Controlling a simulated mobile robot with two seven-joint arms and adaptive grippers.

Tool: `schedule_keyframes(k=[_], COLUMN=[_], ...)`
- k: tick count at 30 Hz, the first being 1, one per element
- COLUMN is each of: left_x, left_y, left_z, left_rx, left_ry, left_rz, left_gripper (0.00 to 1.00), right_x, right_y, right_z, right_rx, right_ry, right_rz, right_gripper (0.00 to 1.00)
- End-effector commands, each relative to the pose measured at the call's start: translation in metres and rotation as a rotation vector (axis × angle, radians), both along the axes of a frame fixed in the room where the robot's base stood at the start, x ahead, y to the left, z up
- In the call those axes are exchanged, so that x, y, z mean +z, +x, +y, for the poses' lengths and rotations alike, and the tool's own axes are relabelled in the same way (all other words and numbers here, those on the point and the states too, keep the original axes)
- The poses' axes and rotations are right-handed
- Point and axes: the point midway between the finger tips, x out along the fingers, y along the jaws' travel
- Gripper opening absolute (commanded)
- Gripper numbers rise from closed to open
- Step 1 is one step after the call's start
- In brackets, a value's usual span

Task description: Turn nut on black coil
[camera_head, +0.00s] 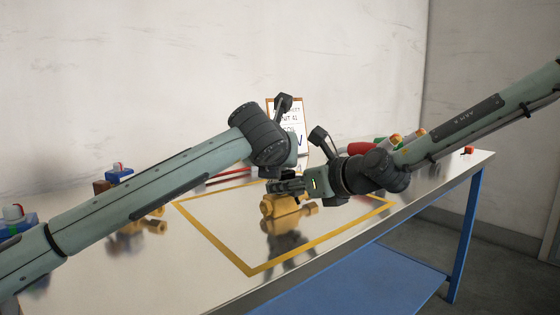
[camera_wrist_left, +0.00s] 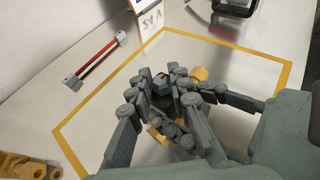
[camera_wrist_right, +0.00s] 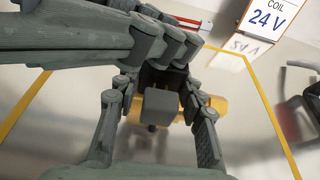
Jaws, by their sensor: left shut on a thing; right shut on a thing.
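The brass valve body (camera_head: 285,206) stands inside the yellow outline on the table. The black coil sits on it; its dark square block (camera_wrist_right: 160,105) shows between the fingers of my right gripper (camera_wrist_right: 158,112), which is shut on the coil from the side. My left gripper (camera_wrist_left: 165,95) reaches in from above, its fingers closed together at the coil's end. The nut is hidden by these fingers, so its angle cannot be told. In the head view both grippers meet over the valve, the right gripper (camera_head: 288,186) coming from the right, and the coil is mostly covered.
A white sign reading 24 V (camera_wrist_right: 265,18) stands behind the yellow outline (camera_head: 225,250). A red rod with grey ends (camera_wrist_left: 95,62) lies at the back. Brass parts (camera_head: 138,225) and a blue part (camera_head: 119,175) lie left. Several coloured parts stand right. The front table is clear.

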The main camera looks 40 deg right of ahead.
Motion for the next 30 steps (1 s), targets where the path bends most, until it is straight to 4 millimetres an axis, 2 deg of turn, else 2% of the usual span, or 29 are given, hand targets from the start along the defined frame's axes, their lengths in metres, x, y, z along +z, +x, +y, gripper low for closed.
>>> schedule_keyframes(k=[12, 13, 18, 26, 30], left_x=[-0.0009, -0.0009, -0.0005, 0.0002, 0.0041], left_y=[-0.0003, -0.0003, -0.0003, -0.0003, -0.0065], left_z=[-0.0001, -0.0001, -0.0002, 0.0002, 0.0052], left_rx=[0.008, 0.008, 0.007, 0.007, 0.005], left_ry=[0.001, 0.001, 0.0, 0.0, -0.001], left_rz=[0.001, 0.001, 0.001, 0.0, -0.001], left_gripper=[0.0, 0.21, 0.4, 0.4, 0.4], right_x=[0.001, 0.001, 0.001, 0.001, 0.0009], right_y=[0.0005, 0.0005, 0.0005, 0.0004, 0.0004], right_z=[-0.0007, -0.0007, -0.0007, -0.0005, -0.0005], right_rx=[-0.002, -0.002, -0.002, -0.001, -0.001], right_ry=[0.0, 0.0, 0.0, 0.0, 0.0], right_rz=[-0.003, -0.003, -0.003, -0.002, -0.002], right_gripper=[0.0, 0.0, 0.0, 0.0, 0.0])
